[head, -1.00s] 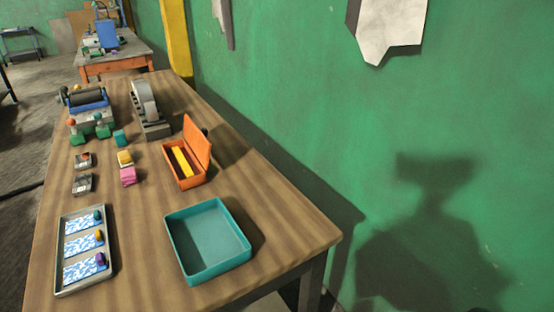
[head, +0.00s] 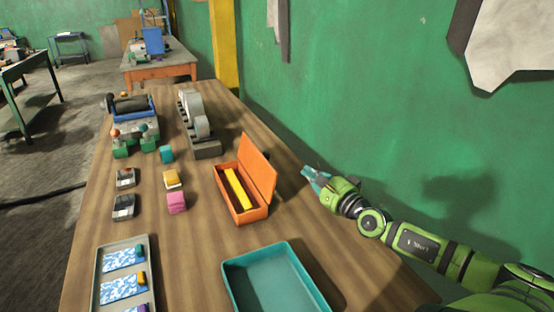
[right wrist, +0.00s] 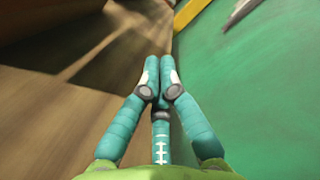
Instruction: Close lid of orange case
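The orange case (head: 242,212) sits on the wooden table with its lid (head: 258,167) raised along its right side, leaning slightly back. A long yellow object (head: 237,188) lies inside the case. My right gripper (head: 308,173) is to the right of the lid, apart from it, near the table's wall-side edge. In the right wrist view its teal fingers (right wrist: 159,75) are together and hold nothing. The case is not visible in the right wrist view. My left gripper is not in view.
A teal tray (head: 233,281) stands in front of the case, and a grey tray (head: 98,283) with blue-white cards lies at left. Pink (head: 177,202) and yellow (head: 172,177) blocks sit left of the case. A grey machine (head: 203,142) stands behind it. The green wall (head: 350,90) borders the right.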

